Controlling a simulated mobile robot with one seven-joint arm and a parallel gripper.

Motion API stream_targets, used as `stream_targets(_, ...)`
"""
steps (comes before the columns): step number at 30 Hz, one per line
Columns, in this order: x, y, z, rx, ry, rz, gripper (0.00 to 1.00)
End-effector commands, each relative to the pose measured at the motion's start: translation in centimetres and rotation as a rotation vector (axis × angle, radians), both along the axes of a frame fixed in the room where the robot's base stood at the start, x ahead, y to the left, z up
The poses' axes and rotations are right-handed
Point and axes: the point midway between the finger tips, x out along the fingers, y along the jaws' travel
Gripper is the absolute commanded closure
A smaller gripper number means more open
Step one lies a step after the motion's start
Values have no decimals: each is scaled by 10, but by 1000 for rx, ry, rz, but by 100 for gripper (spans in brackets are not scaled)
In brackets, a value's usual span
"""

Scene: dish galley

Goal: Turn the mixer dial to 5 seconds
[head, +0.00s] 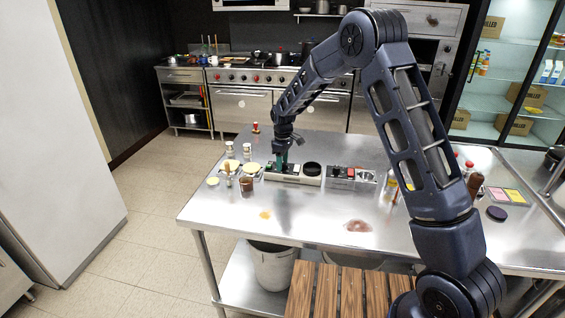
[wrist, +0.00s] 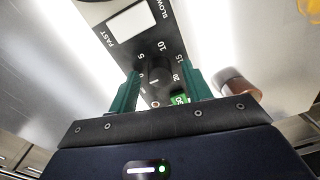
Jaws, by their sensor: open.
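The mixer (head: 300,181) is a low metal unit with a dark top on the steel table in the head view. The wrist view shows its black panel (wrist: 112,44) with a black dial (wrist: 158,76) ringed by the marks 0, 5, 10, 15 and 20. The dial's pointer is too dark to read. My gripper (head: 282,163) is lowered over the left part of the mixer. Its green fingers are apart on either side of the dial in the wrist view (wrist: 160,84); I cannot tell whether they touch it.
Beside the dial are a white switch (wrist: 132,22) marked FAST and SLOW and a green button (wrist: 179,100). A brown cup (head: 247,184) stands left of the mixer. Another unit with a red button (head: 351,172) stands right. The front of the table (head: 310,215) is mostly clear.

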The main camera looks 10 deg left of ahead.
Motion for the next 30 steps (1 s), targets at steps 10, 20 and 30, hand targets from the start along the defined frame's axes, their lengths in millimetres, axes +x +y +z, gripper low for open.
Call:
stream_targets(10, 0, 0, 0, 0, 0, 0, 85)
stream_targets(20, 0, 0, 0, 0, 0, -22, 96)
stream_targets(30, 1, -1, 0, 0, 0, -210, 96)
